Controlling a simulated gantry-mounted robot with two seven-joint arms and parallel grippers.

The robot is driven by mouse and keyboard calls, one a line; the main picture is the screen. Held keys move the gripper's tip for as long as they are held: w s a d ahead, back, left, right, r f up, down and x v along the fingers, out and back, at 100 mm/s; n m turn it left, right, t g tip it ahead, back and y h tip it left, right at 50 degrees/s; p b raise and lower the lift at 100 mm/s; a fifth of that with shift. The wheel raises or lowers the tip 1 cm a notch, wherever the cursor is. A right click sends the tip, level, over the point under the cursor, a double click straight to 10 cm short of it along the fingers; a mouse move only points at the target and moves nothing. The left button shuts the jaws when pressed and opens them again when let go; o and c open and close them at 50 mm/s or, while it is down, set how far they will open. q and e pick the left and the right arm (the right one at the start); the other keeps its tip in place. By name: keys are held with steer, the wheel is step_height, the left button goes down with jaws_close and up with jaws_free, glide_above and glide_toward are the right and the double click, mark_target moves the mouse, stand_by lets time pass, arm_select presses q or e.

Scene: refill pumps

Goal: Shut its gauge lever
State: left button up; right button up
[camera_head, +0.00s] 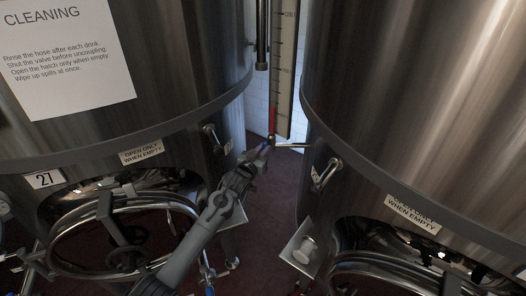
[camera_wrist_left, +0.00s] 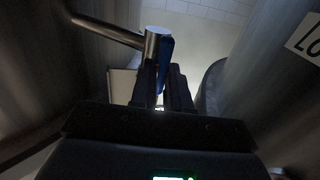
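The gauge is a tall scale (camera_head: 285,65) with a red column (camera_head: 271,120) low on its left edge, between two steel tanks. A metal pipe fitting sits at its foot. The gauge lever is a small blue handle (camera_head: 265,146), mostly covered by my left gripper (camera_head: 262,153). In the left wrist view the blue lever (camera_wrist_left: 166,55) hangs beside the round metal fitting (camera_wrist_left: 155,42) on a pipe. My left gripper's two dark fingers (camera_wrist_left: 163,88) stand slightly apart, with the lever's lower end at or between them. Whether they grip it is unclear. My right gripper is out of view.
A left tank (camera_head: 180,60) and a right tank (camera_head: 420,90) flank a narrow gap. Metal handles (camera_head: 212,137) and (camera_head: 326,173) stick out from their sides. Dark floor (camera_head: 265,220) shows between the tanks.

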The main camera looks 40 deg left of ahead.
arm_select(q)
jaws_close()
steer(key=shift+m, duration=0.4)
steer(key=shift+d+f+m+t+h+b, duration=0.15)
steer(key=shift+m+t+h+b, duration=0.5)
steer(key=shift+m, duration=2.6)
steer(key=shift+a+f+m+t+h+b, duration=0.15)
steer(key=shift+m+h+b, duration=0.55)
steer(key=shift+m, duration=2.5)
steer(key=shift+d+f+m+t+h+b, duration=0.2)
steer(key=shift+m+t+h+b, duration=0.5)
steer(key=shift+m, duration=2.55)
steer(key=shift+y, duration=0.35)
steer(key=o, duration=0.7)
jaws_free()
steer(key=shift+o, duration=0.2)
